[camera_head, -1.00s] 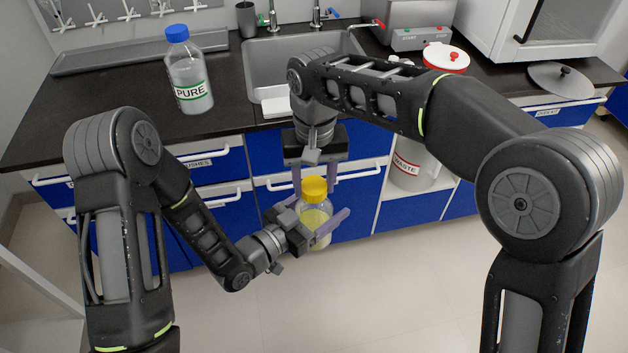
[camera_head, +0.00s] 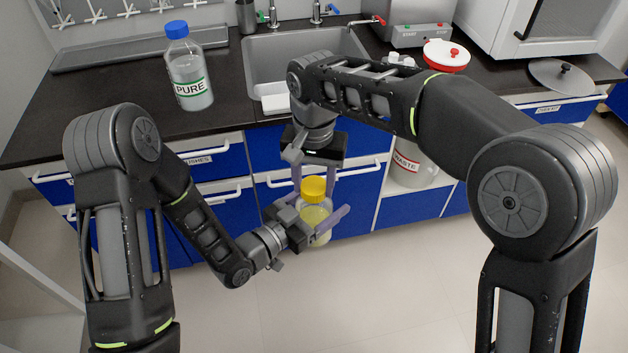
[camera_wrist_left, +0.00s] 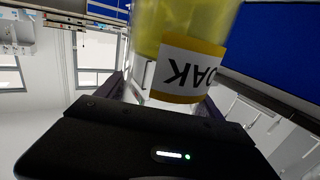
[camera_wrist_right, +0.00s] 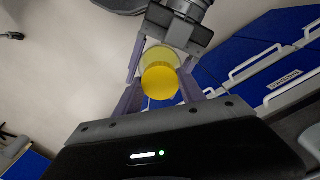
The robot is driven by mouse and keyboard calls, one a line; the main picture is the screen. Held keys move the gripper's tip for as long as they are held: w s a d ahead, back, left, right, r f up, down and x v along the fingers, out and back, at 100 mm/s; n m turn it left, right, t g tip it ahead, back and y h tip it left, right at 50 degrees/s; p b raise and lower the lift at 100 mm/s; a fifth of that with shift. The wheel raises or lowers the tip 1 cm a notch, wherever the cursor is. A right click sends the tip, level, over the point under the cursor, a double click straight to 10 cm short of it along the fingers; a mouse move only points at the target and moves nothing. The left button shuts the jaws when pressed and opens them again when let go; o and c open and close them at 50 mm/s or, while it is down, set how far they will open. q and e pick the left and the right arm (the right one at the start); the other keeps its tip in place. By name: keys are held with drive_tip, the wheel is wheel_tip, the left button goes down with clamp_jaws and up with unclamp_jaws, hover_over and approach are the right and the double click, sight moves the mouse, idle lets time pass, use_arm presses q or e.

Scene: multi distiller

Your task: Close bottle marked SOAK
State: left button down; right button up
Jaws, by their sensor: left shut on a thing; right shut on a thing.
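The SOAK bottle (camera_head: 315,222) is a clear bottle with yellow liquid and a yellow cap (camera_head: 313,187) on its top. It is held upright in the air in front of the blue cabinets. My left gripper (camera_head: 322,228) is shut around the bottle's body. The left wrist view shows the bottle's label (camera_wrist_left: 188,70), upside down with "OAK" readable. My right gripper (camera_head: 316,180) comes down from above and is shut on the cap. In the right wrist view the cap (camera_wrist_right: 160,83) sits between the fingers, over the bottle's mouth. Whether the cap is fully seated cannot be told.
A PURE bottle (camera_head: 189,75) with a blue cap stands on the dark counter (camera_head: 120,100) at the left. A sink (camera_head: 262,60) is at the back middle. A WASTE container (camera_head: 408,165) stands in an open cabinet bay. The floor in front is clear.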

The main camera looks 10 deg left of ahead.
drive_tip(key=m, duration=0.5)
drive_tip(key=shift+a+m, duration=0.1)
drive_tip(key=shift+m, duration=0.2)
drive_tip(key=m, duration=0.8)
drive_tip(key=shift+w, duration=0.1)
drive_tip(key=m, duration=0.8)
drive_tip(key=shift+w+m, duration=0.1)
drive_tip(key=shift+m, duration=0.2)
drive_tip(key=m, duration=0.6)
drive_tip(key=shift+f, duration=0.25)
drive_tip(key=shift+s+d+f+m, duration=0.2)
drive_tip(key=shift+f+m, duration=0.15)
drive_tip(key=shift+m, duration=0.95)
drive_tip(key=shift+w+a+r+m, duration=0.1)
drive_tip(key=shift+w+r+m, duration=0.15)
drive_tip(key=shift+r+m, duration=0.25)
drive_tip(key=o, duration=1.4)
